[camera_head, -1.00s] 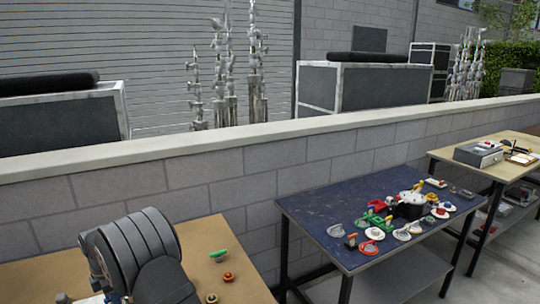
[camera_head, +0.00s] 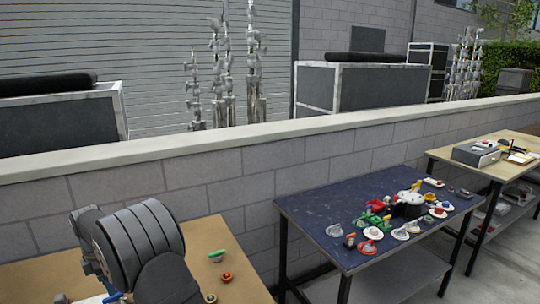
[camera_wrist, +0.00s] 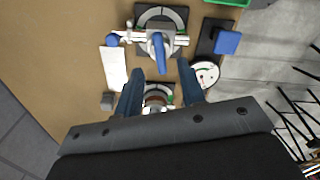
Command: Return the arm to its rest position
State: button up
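In the wrist view my gripper (camera_wrist: 160,84) has its two blue fingers spread apart, with no object seen held between them. It points down over a tan tabletop (camera_wrist: 65,60). A grey fitting with a blue lever (camera_wrist: 158,48) on a dark square base lies just beyond the fingertips. A second, smaller round fitting (camera_wrist: 157,98) shows between the fingers. In the head view my arm's rounded dark links fill the lower left, and the gripper itself is hidden.
In the wrist view a white strip (camera_wrist: 115,68), a blue block (camera_wrist: 228,42) and a round white dial (camera_wrist: 206,73) lie nearby. In the head view a dark blue table (camera_head: 310,207) with a pot (camera_head: 408,204) and small parts stands right, before a block wall (camera_head: 225,178).

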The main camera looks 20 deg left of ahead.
aim_at(113, 298)
notch_tip(113, 298, down, 6)
jog(key=shift+f, duration=0.3)
jog(key=m, duration=0.5)
jog(key=shift+m, duration=0.4)
jog(key=m, duration=0.5)
jog(key=shift+m, duration=0.4)
